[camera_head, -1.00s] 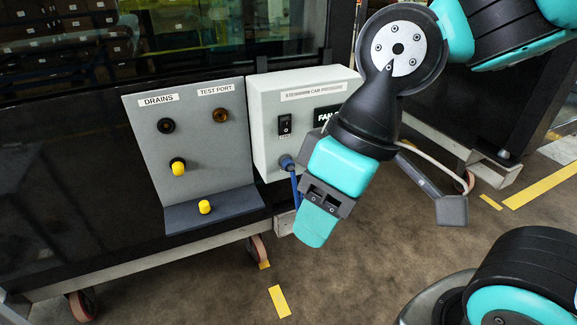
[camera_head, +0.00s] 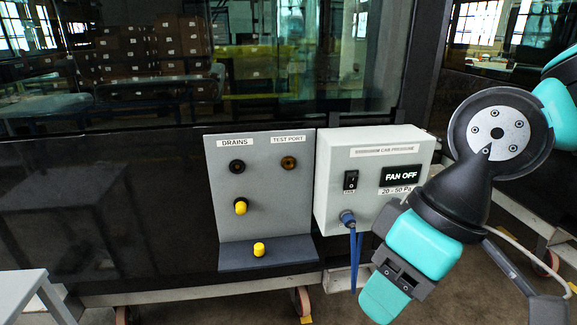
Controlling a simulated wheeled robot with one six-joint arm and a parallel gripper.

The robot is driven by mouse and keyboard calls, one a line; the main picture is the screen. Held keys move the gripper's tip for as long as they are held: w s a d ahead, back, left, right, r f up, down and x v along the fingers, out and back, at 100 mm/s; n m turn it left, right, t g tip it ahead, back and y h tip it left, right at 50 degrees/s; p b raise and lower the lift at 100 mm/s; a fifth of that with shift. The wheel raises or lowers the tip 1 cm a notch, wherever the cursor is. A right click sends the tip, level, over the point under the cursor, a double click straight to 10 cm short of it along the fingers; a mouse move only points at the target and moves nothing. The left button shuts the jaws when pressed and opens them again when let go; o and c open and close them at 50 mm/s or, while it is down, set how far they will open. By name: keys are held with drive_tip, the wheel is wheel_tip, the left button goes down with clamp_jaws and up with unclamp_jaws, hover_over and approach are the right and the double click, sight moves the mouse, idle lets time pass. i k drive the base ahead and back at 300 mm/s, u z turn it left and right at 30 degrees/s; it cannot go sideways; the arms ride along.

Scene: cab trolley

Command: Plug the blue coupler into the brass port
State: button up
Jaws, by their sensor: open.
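The brass port (camera_head: 288,162) sits under the TEST PORT label, at the upper right of the grey panel (camera_head: 265,210); it shows no cap. A blue coupler (camera_head: 347,217) is at the lower front of the white cab pressure box (camera_head: 332,180), with a blue hose (camera_head: 355,260) hanging down from it. Whether the coupler is seated in a fitting there is too small to tell. My gripper (camera_head: 381,300) is open and empty, pointing down, to the right of the hose and below the box. Its jaw gap is seen from the side.
A dark drain port (camera_head: 237,167) and a yellow-capped one (camera_head: 240,206) are on the panel's left. A loose yellow cap (camera_head: 259,249) stands on the panel's dark shelf (camera_head: 290,253). The box has a switch (camera_head: 351,180) and a FAN OFF display (camera_head: 402,176). A grey table (camera_head: 22,285) is at lower left.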

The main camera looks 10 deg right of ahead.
sight(349, 220)
drive_tip(key=z, duration=1.8)
drive_tip(key=k, duration=0.9)
drive_tip(key=u, duration=1.15)
drive_tip(key=i, duration=0.5)
